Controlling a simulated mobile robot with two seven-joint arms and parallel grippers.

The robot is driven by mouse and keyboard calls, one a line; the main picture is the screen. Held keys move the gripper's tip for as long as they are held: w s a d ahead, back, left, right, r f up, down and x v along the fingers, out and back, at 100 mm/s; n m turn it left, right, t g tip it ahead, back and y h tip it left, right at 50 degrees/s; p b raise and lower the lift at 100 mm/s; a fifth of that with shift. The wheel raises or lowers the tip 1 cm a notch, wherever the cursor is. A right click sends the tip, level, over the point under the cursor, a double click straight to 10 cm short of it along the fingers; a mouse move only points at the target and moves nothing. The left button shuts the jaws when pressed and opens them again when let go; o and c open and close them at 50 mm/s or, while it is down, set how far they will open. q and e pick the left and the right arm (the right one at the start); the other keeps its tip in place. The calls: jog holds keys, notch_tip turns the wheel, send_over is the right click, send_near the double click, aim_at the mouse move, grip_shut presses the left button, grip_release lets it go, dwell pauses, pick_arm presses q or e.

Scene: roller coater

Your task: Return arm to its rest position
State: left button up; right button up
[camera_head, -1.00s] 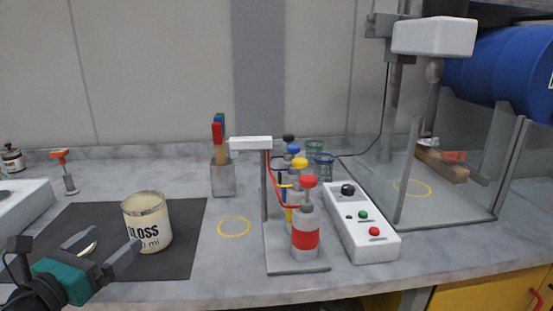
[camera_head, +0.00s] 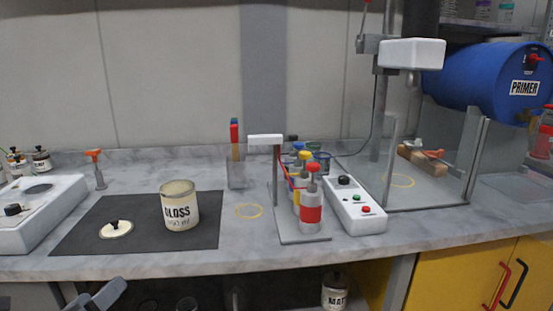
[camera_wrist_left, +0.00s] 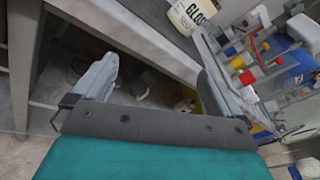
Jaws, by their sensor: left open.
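My left gripper (camera_head: 98,298) shows only as a fingertip at the bottom left edge of the head view, in front of and below the counter's front edge. In the left wrist view my left gripper (camera_wrist_left: 155,85) has its two fingers wide apart with nothing between them. The open GLOSS can (camera_head: 180,206) stands upright on the dark mat (camera_head: 85,236), apart from the gripper. The can also shows at the top of the left wrist view (camera_wrist_left: 190,14). My right gripper is not in view.
A pump-bottle stand (camera_head: 300,238) and a white button box (camera_head: 355,208) are on the counter, right of the mat. A glass-sided mixer enclosure (camera_head: 440,185) and a blue PRIMER drum (camera_head: 490,82) are farther right. A MATT can (camera_head: 335,292) is under the counter.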

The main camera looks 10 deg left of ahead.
pick_arm(q)
jog(key=s+d+f+n+g+p, duration=0.1)
jog(key=s+d+f+n+g, duration=0.1)
jog(key=s+d+f+n, duration=0.4)
jog(key=s+d+f+n+g, duration=0.1)
jog(key=f+n+g, duration=0.1)
jog(key=f+n, duration=0.7)
jog(key=s+d+f+n+g, duration=0.1)
jog(key=s+d+n, duration=0.1)
jog(key=d+n, duration=0.4)
jog(key=s+d+f+n+h+p, duration=0.1)
jog(key=s+d+f+n, duration=0.1)
jog(key=d+n, duration=0.4)
jog(key=shift+s+d+f+g+h, duration=0.25)
jog(key=shift+d+f+g+h, duration=0.05)
jog(key=shift+g, duration=0.1)
